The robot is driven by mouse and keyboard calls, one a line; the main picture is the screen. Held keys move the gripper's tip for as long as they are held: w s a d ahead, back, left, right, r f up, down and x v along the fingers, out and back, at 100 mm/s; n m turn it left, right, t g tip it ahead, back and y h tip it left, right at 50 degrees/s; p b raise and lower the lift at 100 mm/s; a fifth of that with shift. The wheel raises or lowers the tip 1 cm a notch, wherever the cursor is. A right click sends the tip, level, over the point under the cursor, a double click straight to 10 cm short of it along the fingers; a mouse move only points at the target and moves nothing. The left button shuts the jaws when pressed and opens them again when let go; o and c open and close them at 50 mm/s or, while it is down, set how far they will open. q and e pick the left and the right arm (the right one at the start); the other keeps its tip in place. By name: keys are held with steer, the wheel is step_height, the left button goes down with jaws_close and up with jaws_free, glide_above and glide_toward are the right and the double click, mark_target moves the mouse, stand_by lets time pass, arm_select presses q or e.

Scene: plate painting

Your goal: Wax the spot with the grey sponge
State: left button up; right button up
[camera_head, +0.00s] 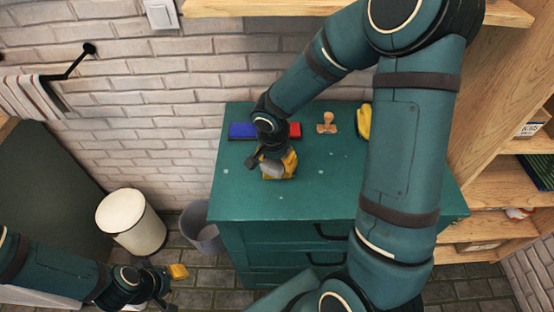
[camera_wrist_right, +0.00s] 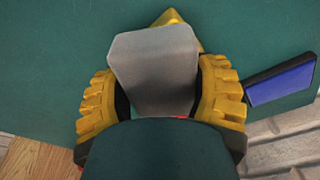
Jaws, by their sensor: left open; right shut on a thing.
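The grey sponge (camera_head: 271,169) is between the yellow fingers of my right gripper (camera_head: 279,164), low over the left part of the green cabinet top (camera_head: 340,180). I cannot tell whether it touches the top. The right wrist view shows the grey sponge (camera_wrist_right: 155,65) gripped between both fingers of my right gripper (camera_wrist_right: 160,95). Small pale spots show on the cabinet top, one (camera_head: 280,195) just in front of the sponge and another (camera_head: 310,171) to its right. Anything under the sponge is hidden. My left gripper (camera_head: 172,274) is open and empty above the floor at lower left.
A blue block (camera_head: 242,131), a red block (camera_head: 295,130), a wooden stamp (camera_head: 326,123) and a yellow object (camera_head: 364,121) sit along the cabinet's back edge. A white bin (camera_head: 130,223) and a grey bucket (camera_head: 205,239) stand left. Wooden shelves (camera_head: 500,180) stand right.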

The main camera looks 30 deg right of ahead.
arm_select(q)
steer(key=shift+f+b, duration=0.45)
arm_select(e)
steer(key=shift+f, duration=0.1)
stand_by(1.4)
arm_select(q)
steer(key=shift+r+p, duration=1.85)
arm_select(e)
steer(key=shift+r, duration=3.6)
